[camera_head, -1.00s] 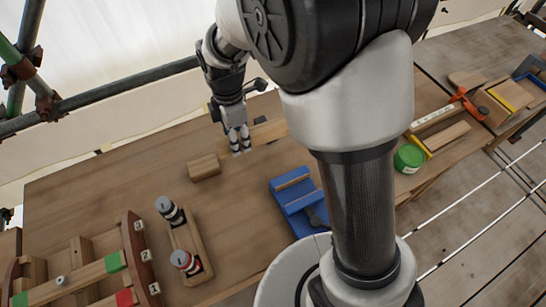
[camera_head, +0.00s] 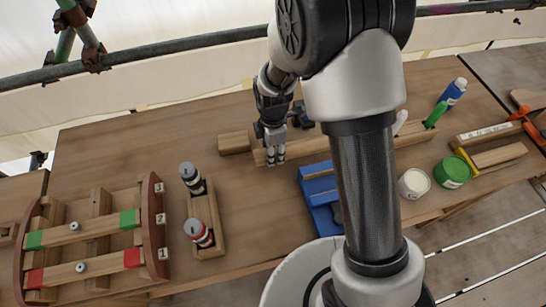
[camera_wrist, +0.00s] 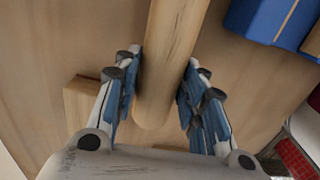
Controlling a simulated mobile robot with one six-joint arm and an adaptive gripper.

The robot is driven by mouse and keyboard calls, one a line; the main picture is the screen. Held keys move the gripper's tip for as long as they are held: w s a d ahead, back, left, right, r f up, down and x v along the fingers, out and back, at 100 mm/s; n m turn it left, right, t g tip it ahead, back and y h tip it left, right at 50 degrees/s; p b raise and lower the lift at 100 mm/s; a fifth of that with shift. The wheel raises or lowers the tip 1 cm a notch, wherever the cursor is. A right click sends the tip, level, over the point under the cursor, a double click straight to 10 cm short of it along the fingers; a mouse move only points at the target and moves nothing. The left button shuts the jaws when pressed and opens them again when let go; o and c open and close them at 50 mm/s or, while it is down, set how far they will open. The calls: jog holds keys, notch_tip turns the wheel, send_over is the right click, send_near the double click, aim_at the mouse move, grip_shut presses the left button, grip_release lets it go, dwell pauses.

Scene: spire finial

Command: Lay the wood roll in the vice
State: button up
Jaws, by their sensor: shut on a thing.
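The wood roll is a long pale round bar. In the head view the roll (camera_head: 308,147) runs to the right from my gripper (camera_head: 273,157) and passes behind my arm. In the wrist view the roll (camera_wrist: 172,50) lies between the two fingers of my gripper (camera_wrist: 160,88), which is shut on it near one end. Its far end is cut off there. The blue vice (camera_head: 318,188) stands on the bench in front of the roll, partly hidden by my arm. Its corner also shows in the wrist view (camera_wrist: 262,18). I cannot tell how high the roll is above the bench.
A wooden block (camera_head: 235,142) lies left of my gripper. A wooden holder (camera_head: 206,215) with two capped bottles and a wooden rack (camera_head: 95,235) stand at the left. A green can (camera_head: 452,171) and a white can (camera_head: 413,184) stand at the right.

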jog(key=shift+f+b, duration=0.45)
jog(key=shift+f, duration=1.25)
jog(key=shift+f, duration=0.25)
jog(key=o, duration=1.2)
jog(key=shift+o, duration=0.2)
notch_tip(320, 180, up, 12)
jog(key=p, duration=0.3)
jog(key=shift+r+p, duration=0.25)
jog(key=shift+p, duration=0.1)
